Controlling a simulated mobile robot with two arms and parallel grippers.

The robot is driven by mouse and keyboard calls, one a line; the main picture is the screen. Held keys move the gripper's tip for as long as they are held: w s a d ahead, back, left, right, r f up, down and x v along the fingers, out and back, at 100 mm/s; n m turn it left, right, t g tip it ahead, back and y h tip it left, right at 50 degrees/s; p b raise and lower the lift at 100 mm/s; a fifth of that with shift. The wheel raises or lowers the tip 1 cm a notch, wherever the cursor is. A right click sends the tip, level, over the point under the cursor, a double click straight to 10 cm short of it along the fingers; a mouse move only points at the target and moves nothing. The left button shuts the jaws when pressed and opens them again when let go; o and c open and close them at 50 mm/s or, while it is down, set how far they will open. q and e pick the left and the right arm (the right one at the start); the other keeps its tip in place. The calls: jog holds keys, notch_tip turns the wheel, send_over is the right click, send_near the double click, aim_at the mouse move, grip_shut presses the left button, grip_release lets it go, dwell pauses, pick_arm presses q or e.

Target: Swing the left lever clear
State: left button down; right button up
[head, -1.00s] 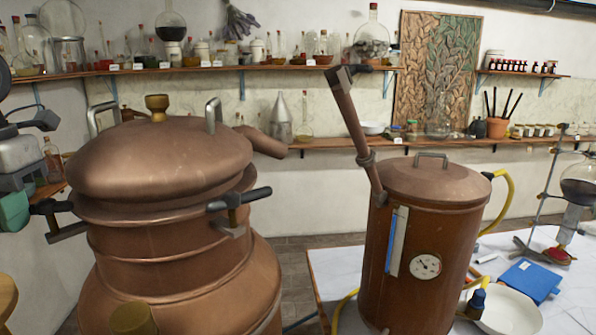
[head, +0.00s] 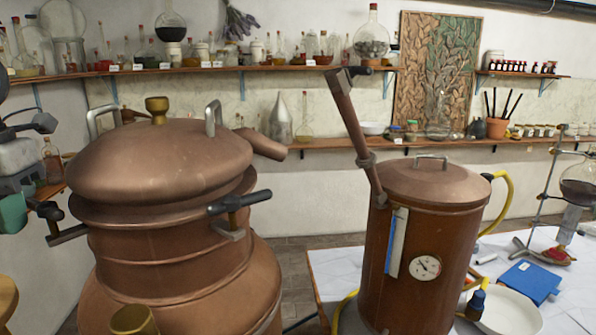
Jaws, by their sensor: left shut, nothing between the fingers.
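The left lever (head: 45,209) has a dark handle and a metal bracket at the left side of the large copper still (head: 165,240), just under its domed lid (head: 160,160). Its handle points out to the left. My left gripper (head: 14,211), grey with green at its end, is at the left edge, beside the outer end of the handle. It is shut and empty; whether it touches the lever I cannot tell. The right lever (head: 240,202) lies across the front right of the still's rim. My right gripper is not in view.
A smaller copper vessel (head: 425,255) with a gauge stands on the white-covered table (head: 335,270) to the right. A copper pipe (head: 352,130) rises from it. Shelves with glassware run along the back wall. A brass fitting (head: 133,320) projects at the still's lower front.

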pick_arm(q)
notch_tip(320, 180, up, 7)
jog(key=p, duration=0.2)
dwell(0.6)
